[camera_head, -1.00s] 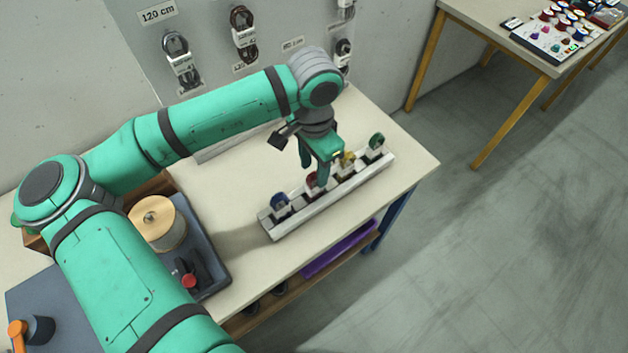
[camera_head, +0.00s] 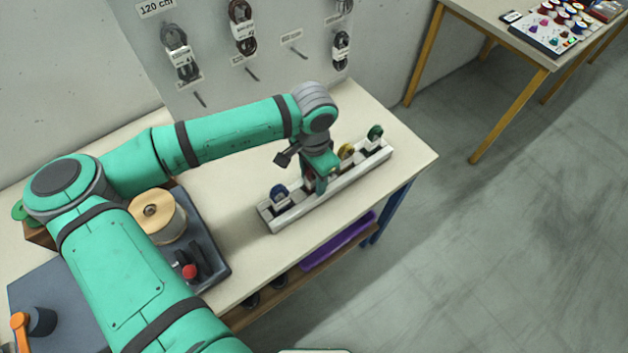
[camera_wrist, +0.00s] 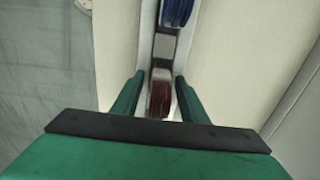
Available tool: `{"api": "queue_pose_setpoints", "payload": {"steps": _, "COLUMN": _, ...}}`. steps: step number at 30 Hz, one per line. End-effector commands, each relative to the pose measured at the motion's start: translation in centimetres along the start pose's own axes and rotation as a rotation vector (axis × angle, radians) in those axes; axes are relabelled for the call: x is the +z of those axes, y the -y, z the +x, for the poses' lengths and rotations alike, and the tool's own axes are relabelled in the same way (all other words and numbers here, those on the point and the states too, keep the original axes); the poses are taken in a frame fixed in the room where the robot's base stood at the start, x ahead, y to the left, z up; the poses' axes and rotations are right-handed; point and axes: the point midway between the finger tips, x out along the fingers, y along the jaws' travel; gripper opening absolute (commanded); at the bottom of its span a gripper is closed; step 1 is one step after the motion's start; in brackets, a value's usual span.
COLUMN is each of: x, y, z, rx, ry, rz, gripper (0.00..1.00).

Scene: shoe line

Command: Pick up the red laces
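The red laces (camera_wrist: 160,98) are a small dark-red bundle in a white holder, seen in the wrist view between my two fingers. My gripper (camera_wrist: 158,97) is open, with one finger on each side of the bundle and a narrow gap showing on both sides. In the head view my gripper (camera_head: 321,186) is down at the pale slotted rack (camera_head: 340,190), and it hides the red laces there. The blue laces (camera_head: 279,191) stand in the rack to the left; they also show at the top of the wrist view (camera_wrist: 176,12).
Yellow laces (camera_head: 346,151) and green laces (camera_head: 375,132) stand in the rack to the right. A spool (camera_head: 158,216) sits on a dark tray at the left. The rack lies near the table's front edge. A wall panel with hanging laces (camera_head: 242,25) is behind.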

Motion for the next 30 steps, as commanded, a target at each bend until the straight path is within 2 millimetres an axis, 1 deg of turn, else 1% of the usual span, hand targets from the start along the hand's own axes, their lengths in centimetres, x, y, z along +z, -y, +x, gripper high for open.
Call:
{"api": "queue_pose_setpoints", "payload": {"steps": 1, "x": 0.0, "y": 0.0, "z": 0.0, "rx": 0.0, "ry": 0.0, "rz": 0.0, "gripper": 0.4}}
{"api": "queue_pose_setpoints", "payload": {"steps": 2, "x": 0.0, "y": 0.0, "z": 0.0, "rx": 0.0, "ry": 0.0, "rz": 0.0, "gripper": 0.37}}
{"api": "queue_pose_setpoints", "payload": {"steps": 3, "x": 0.0, "y": 0.0, "z": 0.0, "rx": 0.0, "ry": 0.0, "rz": 0.0, "gripper": 0.28}}
{"api": "queue_pose_setpoints", "payload": {"steps": 5, "x": 0.0, "y": 0.0, "z": 0.0, "rx": 0.0, "ry": 0.0, "rz": 0.001, "gripper": 0.14}}
{"api": "queue_pose_setpoints", "payload": {"steps": 6, "x": 0.0, "y": 0.0, "z": 0.0, "rx": 0.0, "ry": 0.0, "rz": 0.0, "gripper": 0.04}}
{"api": "queue_pose_setpoints", "payload": {"steps": 7, "x": 0.0, "y": 0.0, "z": 0.0, "rx": 0.0, "ry": 0.0, "rz": 0.0, "gripper": 0.0}}
{"api": "queue_pose_setpoints", "payload": {"steps": 16, "x": 0.0, "y": 0.0, "z": -0.1, "rx": 0.0, "ry": 0.0, "rz": 0.0, "gripper": 0.0}}
{"api": "queue_pose_setpoints", "payload": {"steps": 20, "x": 0.0, "y": 0.0, "z": -0.5, "rx": -0.001, "ry": 0.0, "rz": 0.001, "gripper": 0.0}}
{"api": "queue_pose_setpoints", "payload": {"steps": 23, "x": -0.1, "y": 0.0, "z": -1.3, "rx": 0.0, "ry": -0.001, "rz": 0.001, "gripper": 0.0}}
{"api": "queue_pose_setpoints", "payload": {"steps": 27, "x": -0.1, "y": 0.0, "z": -3.2, "rx": -0.001, "ry": -0.002, "rz": 0.002, "gripper": 0.0}}
{"api": "queue_pose_setpoints", "payload": {"steps": 30, "x": 0.8, "y": -1.1, "z": -4.7, "rx": 0.0, "ry": -0.002, "rz": 0.003, "gripper": 0.0}}
